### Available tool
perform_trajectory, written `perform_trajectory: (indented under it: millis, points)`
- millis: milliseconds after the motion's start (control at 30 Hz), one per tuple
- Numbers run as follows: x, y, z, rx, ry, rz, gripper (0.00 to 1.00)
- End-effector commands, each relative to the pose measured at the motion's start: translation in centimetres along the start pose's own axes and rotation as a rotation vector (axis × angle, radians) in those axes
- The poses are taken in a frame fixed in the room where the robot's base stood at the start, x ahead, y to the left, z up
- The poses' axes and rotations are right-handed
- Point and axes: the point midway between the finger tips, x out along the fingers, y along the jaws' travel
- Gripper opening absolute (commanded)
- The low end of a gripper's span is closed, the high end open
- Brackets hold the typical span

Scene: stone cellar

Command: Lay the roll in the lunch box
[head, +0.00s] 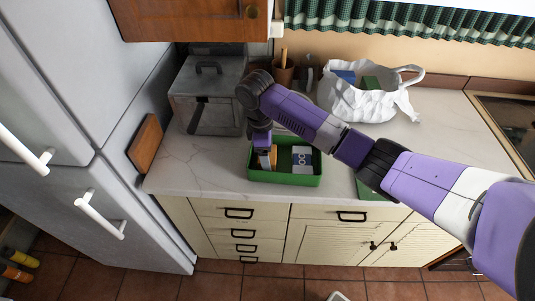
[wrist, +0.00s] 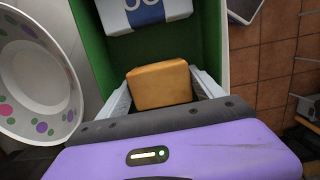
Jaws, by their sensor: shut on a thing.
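The roll (wrist: 160,86) is a golden-brown block, seen in the wrist view between the two fingers of my gripper (wrist: 163,92). My gripper is shut on it. The lunch box (head: 284,179) is an open green box on the counter; its green wall also shows in the wrist view (wrist: 212,40). My gripper (head: 263,162) points down into the left part of the box in the head view, with the roll inside the walls. I cannot tell whether the roll touches the floor of the box. A white and blue package (head: 302,158) lies in the right part of the box.
A white bowl with coloured dots (wrist: 35,80) stands beside the box in the wrist view. A grey metal bread bin (head: 207,95) stands behind on the left. A white bag (head: 365,100) is at the back right. The counter's front edge is close to the box.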

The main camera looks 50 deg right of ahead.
Motion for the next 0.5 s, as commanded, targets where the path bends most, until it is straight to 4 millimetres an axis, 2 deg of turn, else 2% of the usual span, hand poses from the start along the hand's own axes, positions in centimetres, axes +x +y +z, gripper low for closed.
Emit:
perform_trajectory:
  millis: [167,200,233,500]
  points:
    - [0.3,-0.02,-0.06,0.0,0.0,0.0,0.3]
    - [0.25,0.01,-0.05,0.0,0.0,0.0,0.83]
    - [0.23,0.01,-0.05,0.0,0.0,0.0,0.86]
    - [0.2,0.01,-0.05,0.0,0.0,0.0,0.86]
